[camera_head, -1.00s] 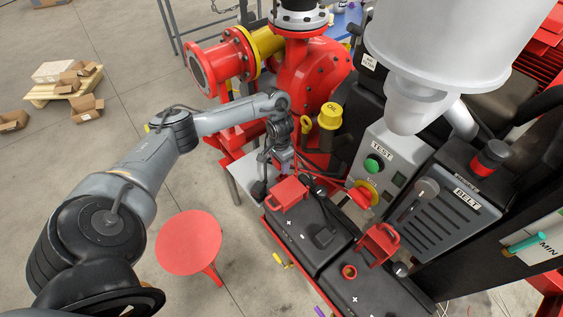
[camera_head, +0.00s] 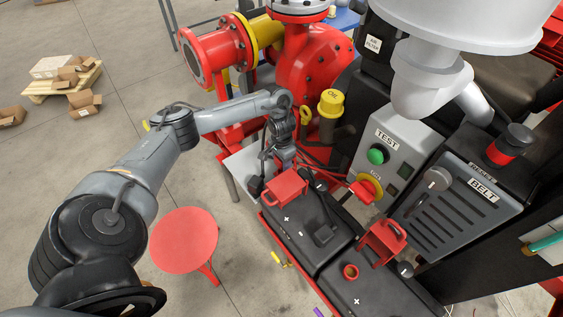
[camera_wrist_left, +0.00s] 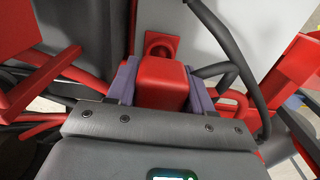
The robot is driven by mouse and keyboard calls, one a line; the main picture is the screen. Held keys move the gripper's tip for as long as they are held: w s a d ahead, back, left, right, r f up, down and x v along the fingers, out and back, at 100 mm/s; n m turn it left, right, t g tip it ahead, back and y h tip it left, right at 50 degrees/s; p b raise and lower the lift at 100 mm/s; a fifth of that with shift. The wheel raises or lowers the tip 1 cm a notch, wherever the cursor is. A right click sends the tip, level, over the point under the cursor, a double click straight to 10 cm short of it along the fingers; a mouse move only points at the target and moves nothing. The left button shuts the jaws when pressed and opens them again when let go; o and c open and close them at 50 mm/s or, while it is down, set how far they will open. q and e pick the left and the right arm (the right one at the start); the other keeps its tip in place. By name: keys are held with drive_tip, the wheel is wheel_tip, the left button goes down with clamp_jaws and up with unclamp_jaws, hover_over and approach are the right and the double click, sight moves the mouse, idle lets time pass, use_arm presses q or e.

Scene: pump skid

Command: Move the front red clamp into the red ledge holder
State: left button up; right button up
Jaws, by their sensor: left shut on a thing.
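In the head view the arm and the cover mostly hide the clamp. A red piece with a round opening (camera_wrist_left: 160,46) shows just beyond the clamp in the wrist view. I cannot tell whether it is the ledge holder, or whether the clamp touches it. My right gripper is not in view.
Two black batteries (camera_head: 303,228) carry red covers (camera_head: 286,187) and (camera_head: 383,242) and a red ring (camera_head: 351,271). Red and black cables surround the gripper. A grey panel with a green button (camera_head: 377,155) stands right. A red stool (camera_head: 184,240) stands left. A pale ledge (camera_head: 243,166) lies left of the gripper.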

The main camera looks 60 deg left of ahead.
use_arm(q)
drive_tip(key=shift+f+b, duration=0.75)
drive_tip(key=shift+f, duration=0.2)
drive_tip(key=shift+r+p, duration=0.35)
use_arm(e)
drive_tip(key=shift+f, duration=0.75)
use_arm(q)
drive_tip(key=shift+p, duration=1.3)
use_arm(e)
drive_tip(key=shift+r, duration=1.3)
use_arm(q)
drive_tip(key=shift+f+b, duration=0.4)
drive_tip(key=shift+f, duration=1.35)
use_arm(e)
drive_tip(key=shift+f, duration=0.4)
use_arm(q)
drive_tip(key=o, duration=1.3)
drive_tip(key=shift+o, duration=0.2)
drive_tip(key=shift+r, duration=0.15)
